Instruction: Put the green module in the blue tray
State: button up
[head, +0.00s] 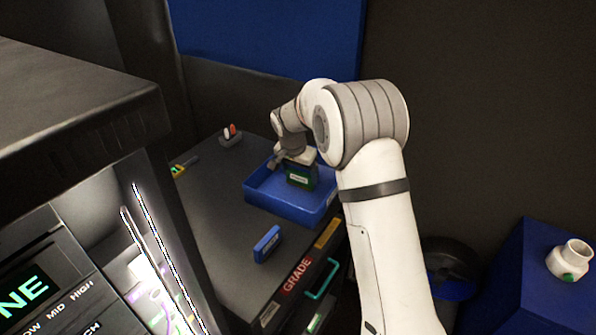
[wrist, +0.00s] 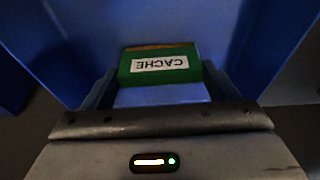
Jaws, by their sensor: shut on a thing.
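The green module (wrist: 160,66) carries a white label reading CACHE, upside down in the wrist view. It also shows in the head view (head: 301,178), at or just above the inside of the blue tray (head: 290,207). The tray's blue surface (wrist: 60,45) fills the wrist view around the module. My gripper (wrist: 158,92) is shut on the module; in the head view it points down over the tray (head: 297,165). I cannot tell whether the module touches the tray floor.
The tray sits on a dark cabinet top (head: 215,215). A small blue block (head: 267,243) stands in front of it, and a small holder with red and white items (head: 231,135) is behind left. A lit console (head: 60,270) is at left.

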jog(key=o, duration=0.9)
jog(key=shift+f, duration=0.15)
jog(key=b+v, duration=0.2)
jog(key=v, duration=1)
jog(key=s+d+r+n, duration=0.2)
jog(key=s+d+r, duration=0.3)
jog(key=s+d, duration=0.3)
jog(key=s+d+f+n, duration=0.1)
jog(key=s+d, duration=0.1)
jog(key=s, duration=0.7)
jog(key=s+d+f+n+y, duration=0.1)
jog(key=s+d+f, duration=0.1)
jog(key=s, duration=0.7)
jog(key=s+d+f+n, duration=0.2)
jog(key=s+d, duration=0.1)
jog(key=s, duration=0.7)
jog(key=shift+d+t+y, duration=0.15)
jog(key=shift+t+y, duration=0.15)
jog(key=shift+t, duration=0.1)
